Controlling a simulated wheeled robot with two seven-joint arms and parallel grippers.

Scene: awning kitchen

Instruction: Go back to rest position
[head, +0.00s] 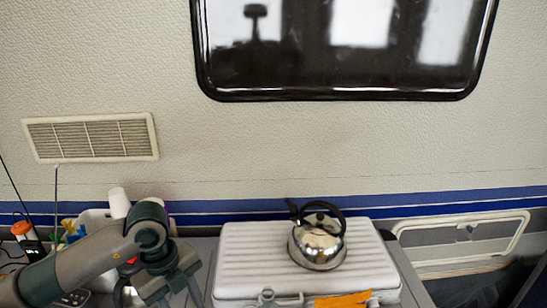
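My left arm comes in from the lower left, and its gripper (170,284) points down near the bottom edge, left of the white ribbed case. Its fingertips are not clearly visible, so I cannot tell whether it is open or shut. It is apart from the shiny kettle (318,248), which stands upright on the case (255,262) with its black handle up. My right gripper is out of view.
Behind and beside my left arm are a white cup (119,203), an orange-capped item (21,230) and other clutter. An orange piece (343,300) lies at the case's front. The wall has a dark window (345,50) and a vent (90,137).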

